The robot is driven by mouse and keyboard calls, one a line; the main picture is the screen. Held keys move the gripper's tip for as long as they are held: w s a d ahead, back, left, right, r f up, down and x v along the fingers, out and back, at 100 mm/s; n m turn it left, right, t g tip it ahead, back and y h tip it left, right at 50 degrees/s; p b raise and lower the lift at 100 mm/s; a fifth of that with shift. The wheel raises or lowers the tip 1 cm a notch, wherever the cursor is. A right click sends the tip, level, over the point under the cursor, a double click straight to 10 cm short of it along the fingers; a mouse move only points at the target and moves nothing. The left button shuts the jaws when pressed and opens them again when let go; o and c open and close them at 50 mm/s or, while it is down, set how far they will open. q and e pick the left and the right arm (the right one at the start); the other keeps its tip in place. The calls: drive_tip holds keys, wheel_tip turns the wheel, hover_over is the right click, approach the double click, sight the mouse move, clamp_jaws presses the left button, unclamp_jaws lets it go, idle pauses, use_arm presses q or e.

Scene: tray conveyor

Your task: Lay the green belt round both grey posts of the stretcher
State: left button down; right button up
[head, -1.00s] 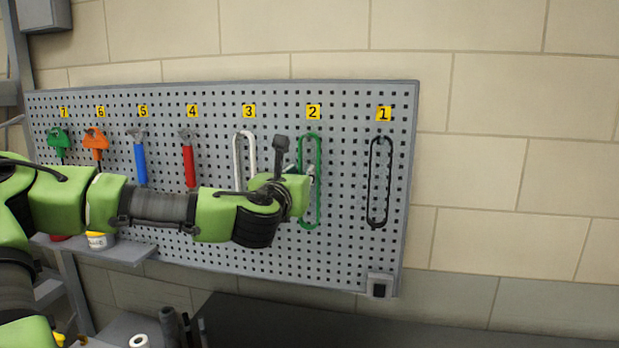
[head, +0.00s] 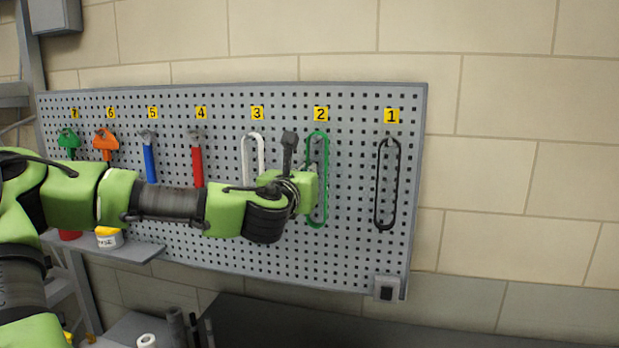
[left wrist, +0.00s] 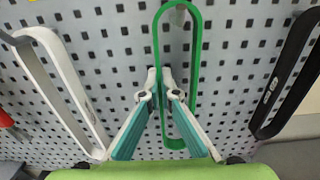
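The green belt (head: 323,205) hangs as a long upright loop under label 2 on the pegboard. It also shows in the left wrist view (left wrist: 199,45), hung at its top. My left gripper (head: 300,168) is at the belt's left strand. In the left wrist view its two fingertips (left wrist: 159,80) are close together with that strand between them, so it looks shut on the belt. My right gripper, the stretcher and its grey posts are not in view.
A white belt (left wrist: 65,90) hangs left of the green one and a black belt (head: 377,185) hangs right. Red (head: 197,165) and blue (head: 150,165) tools hang farther left. A shelf (head: 140,253) with small containers juts out below the pegboard (head: 350,260).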

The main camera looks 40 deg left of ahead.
use_arm(q)
wheel_tip(320, 180, up, 3)
drive_tip(key=shift+f, duration=0.2)
drive_tip(key=s+d+r, duration=0.5)
drive_tip(key=s+r, duration=0.6)
drive_tip(key=s, duration=0.2)
drive_tip(key=shift+d+r+b, duration=0.15)
drive_tip(key=shift+r+b, duration=0.1)
drive_tip(key=shift+b, duration=0.2)
drive_tip(key=shift+s, duration=0.1)
drive_tip(key=p+v, duration=0.3)
drive_tip(key=v, duration=0.4)
drive_tip(key=shift+s, duration=0.25)
idle(0.4)
drive_tip(key=shift+d, duration=0.1)
